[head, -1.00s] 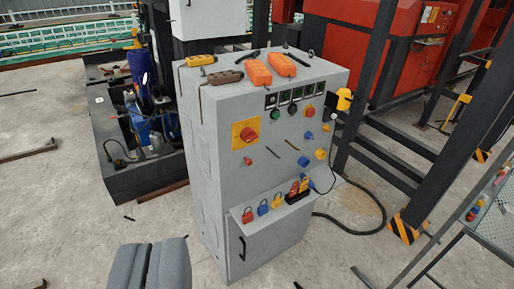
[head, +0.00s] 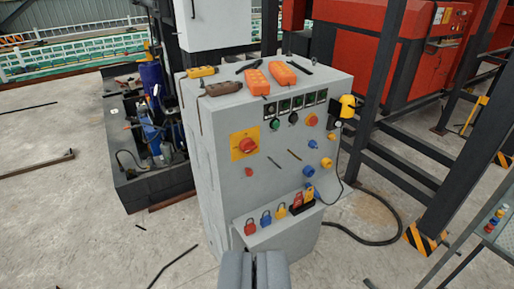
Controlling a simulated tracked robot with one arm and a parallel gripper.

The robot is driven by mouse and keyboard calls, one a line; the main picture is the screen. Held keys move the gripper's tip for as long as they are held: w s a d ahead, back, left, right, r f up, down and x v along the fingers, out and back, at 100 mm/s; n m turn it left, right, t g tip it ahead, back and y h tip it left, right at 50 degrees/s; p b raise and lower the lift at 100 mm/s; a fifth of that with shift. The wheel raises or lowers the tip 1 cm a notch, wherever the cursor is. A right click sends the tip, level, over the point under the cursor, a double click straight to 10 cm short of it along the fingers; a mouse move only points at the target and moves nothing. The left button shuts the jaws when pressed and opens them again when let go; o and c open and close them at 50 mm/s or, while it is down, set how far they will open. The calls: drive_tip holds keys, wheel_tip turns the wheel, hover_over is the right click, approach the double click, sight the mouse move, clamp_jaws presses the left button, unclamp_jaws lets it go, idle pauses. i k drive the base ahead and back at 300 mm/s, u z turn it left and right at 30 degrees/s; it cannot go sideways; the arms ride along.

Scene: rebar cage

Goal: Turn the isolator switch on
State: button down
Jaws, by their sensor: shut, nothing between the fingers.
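The isolator switch is a red rotary knob (head: 247,146) on a square yellow plate (head: 238,152), at the upper left of the grey cabinet's front (head: 226,188). The handle looks roughly level, tilted slightly. My gripper (head: 254,256) is at the bottom centre of the view, shut and empty, with its two grey fingers side by side. It appears below the switch in the picture and apart from it. Nothing covers the switch.
Buttons, blue and yellow knobs and a yellow plug (head: 347,106) with a black cable (head: 365,238) are to the right. Orange pendants (head: 255,78) lie on top. A striped steel post (head: 421,237) stands right.

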sight(247, 146)
drive_tip(key=i, duration=0.95)
drive_tip(key=u, duration=0.05)
